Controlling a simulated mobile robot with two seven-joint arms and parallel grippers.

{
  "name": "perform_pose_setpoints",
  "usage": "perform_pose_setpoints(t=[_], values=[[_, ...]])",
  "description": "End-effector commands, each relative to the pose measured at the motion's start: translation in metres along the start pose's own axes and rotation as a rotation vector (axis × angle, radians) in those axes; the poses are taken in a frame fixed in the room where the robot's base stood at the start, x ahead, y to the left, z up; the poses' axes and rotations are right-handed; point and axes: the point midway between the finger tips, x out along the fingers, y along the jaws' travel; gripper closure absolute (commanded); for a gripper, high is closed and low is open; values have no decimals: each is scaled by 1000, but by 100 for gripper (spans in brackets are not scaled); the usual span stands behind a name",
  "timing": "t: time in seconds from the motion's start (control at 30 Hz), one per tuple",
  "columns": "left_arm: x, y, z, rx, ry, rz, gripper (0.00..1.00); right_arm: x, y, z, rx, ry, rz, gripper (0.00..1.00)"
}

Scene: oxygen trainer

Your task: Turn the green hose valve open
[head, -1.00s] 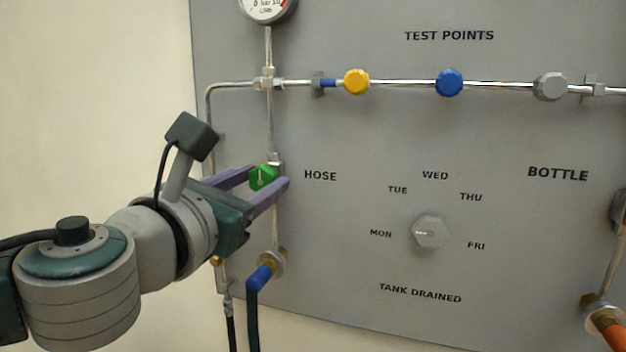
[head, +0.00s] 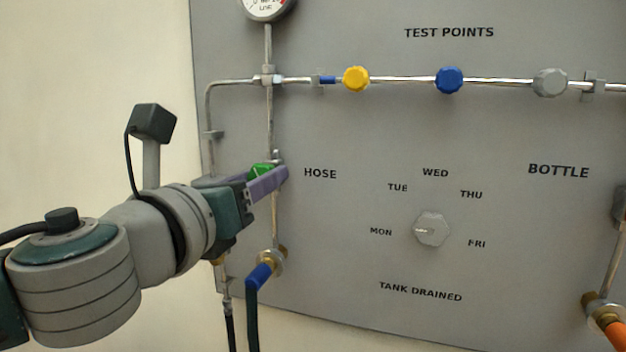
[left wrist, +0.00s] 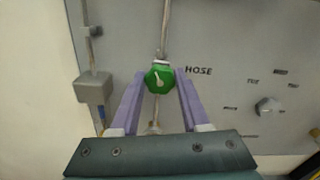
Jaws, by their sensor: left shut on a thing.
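The green hose valve (head: 262,169) sits on the vertical pipe left of the HOSE label, partly hidden behind my gripper's finger in the head view. In the left wrist view the green valve (left wrist: 159,79) shows a white pointer mark slanting across its face. My left gripper (head: 270,177) is shut on the green valve. In the left wrist view its two purple fingers (left wrist: 160,84) lie on either side of the knob. My right gripper is not in view.
A grey knob (head: 431,230) with day labels is to the right. Yellow (head: 356,79), blue (head: 449,80) and grey (head: 550,82) knobs line the upper pipe. A blue hose fitting (head: 260,276) hangs below the valve. A gauge (head: 266,6) is above.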

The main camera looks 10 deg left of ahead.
Motion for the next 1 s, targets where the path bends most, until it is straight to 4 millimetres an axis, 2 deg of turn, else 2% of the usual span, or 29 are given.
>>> perform_pose_setpoints(t=[1.0], values=[[0, 2, 0, -968, -2, 1, 100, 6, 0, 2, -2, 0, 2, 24]])
